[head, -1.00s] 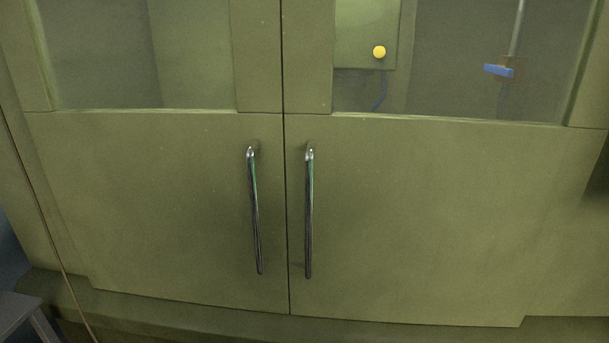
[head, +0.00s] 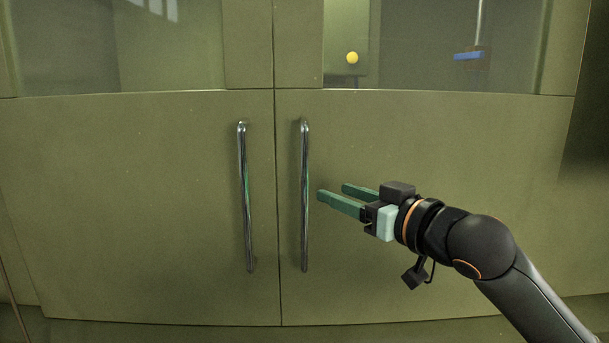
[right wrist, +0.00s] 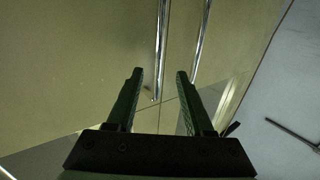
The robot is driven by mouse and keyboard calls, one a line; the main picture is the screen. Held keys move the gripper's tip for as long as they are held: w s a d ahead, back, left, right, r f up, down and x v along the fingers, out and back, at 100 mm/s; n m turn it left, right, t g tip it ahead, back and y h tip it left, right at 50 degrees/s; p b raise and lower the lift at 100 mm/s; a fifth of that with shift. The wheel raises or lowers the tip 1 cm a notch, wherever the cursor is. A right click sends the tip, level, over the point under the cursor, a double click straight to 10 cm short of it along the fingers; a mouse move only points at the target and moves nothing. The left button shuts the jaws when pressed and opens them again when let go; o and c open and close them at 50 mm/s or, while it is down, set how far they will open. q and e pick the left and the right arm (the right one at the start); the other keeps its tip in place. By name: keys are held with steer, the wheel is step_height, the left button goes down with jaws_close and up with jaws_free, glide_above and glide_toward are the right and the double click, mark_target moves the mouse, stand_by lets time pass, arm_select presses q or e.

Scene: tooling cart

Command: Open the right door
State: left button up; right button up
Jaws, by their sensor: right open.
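The right door (head: 430,200) is olive green with a glass window in its upper part, and it is shut against the left door (head: 150,200). Its handle, a vertical metal bar (head: 304,195), stands just right of the seam. My right gripper (head: 333,191) is open and empty, a little right of this handle at about mid-height, its fingers pointing left toward it. In the right wrist view the open fingers (right wrist: 160,74) show with one metal bar (right wrist: 162,45) lined up between them, apparently beyond the tips. My left gripper is not in view.
The left door's handle (head: 245,195) stands close beside the right one. A pale grey surface (right wrist: 285,90) fills the right of the wrist view.

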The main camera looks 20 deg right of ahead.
mark_target(307, 162)
steer(key=shift+t, duration=0.3)
steer(key=w+a+r, duration=0.1)
steer(key=w, duration=0.2)
steer(key=w+a+r+p, duration=0.1)
steer(key=w, duration=0.3)
steer(key=w+a+r, duration=0.1)
steer(key=w, duration=0.2)
steer(key=shift+w+a+r, duration=0.1)
steer(key=shift+w+a, duration=0.05)
jaws_close()
stand_by(1.2)
